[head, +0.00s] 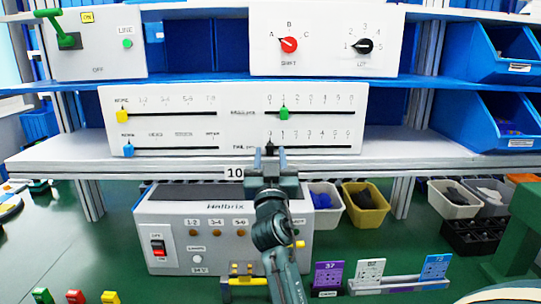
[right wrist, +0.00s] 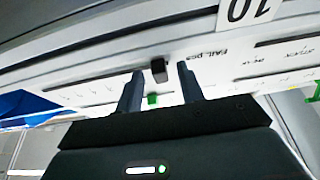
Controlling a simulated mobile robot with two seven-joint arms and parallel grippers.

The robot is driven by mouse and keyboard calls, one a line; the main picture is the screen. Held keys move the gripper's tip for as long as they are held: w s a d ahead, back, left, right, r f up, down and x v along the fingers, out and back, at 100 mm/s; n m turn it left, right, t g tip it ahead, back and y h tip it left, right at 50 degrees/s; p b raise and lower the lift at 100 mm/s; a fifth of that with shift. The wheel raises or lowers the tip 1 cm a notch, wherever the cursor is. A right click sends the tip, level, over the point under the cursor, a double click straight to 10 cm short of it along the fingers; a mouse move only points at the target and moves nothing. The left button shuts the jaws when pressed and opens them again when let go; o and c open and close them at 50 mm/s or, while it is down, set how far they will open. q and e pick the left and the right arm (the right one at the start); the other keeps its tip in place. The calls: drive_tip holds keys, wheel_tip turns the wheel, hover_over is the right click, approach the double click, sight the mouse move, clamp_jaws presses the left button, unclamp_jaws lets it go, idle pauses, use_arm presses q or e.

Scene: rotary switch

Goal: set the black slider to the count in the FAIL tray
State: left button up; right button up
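The black slider (head: 269,147) sits at the left end of the lowest right-hand slot of the white slider panel (head: 232,93), about below the 0 mark. It also shows in the right wrist view (right wrist: 159,70), near the "FAIL pcs" label. My right gripper (head: 270,156) is at this slider. Its fingers are apart, one on either side of the slider (right wrist: 160,76), with gaps visible. The green slider (head: 284,112) sits in the slot above, near 1. No tray with a readable FAIL label shows. My left gripper is out of view.
A yellow slider (head: 122,116) and a blue slider (head: 129,150) are at the panel's left. The shelf edge with a "10" tag (head: 235,173) runs below the panel. The Helbrix box (head: 165,210), a yellow bin (head: 366,215) and a white bin (head: 327,219) stand lower down.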

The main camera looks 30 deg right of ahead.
clamp_jaws()
idle(0.3)
drive_tip(key=shift+d, duration=0.1)
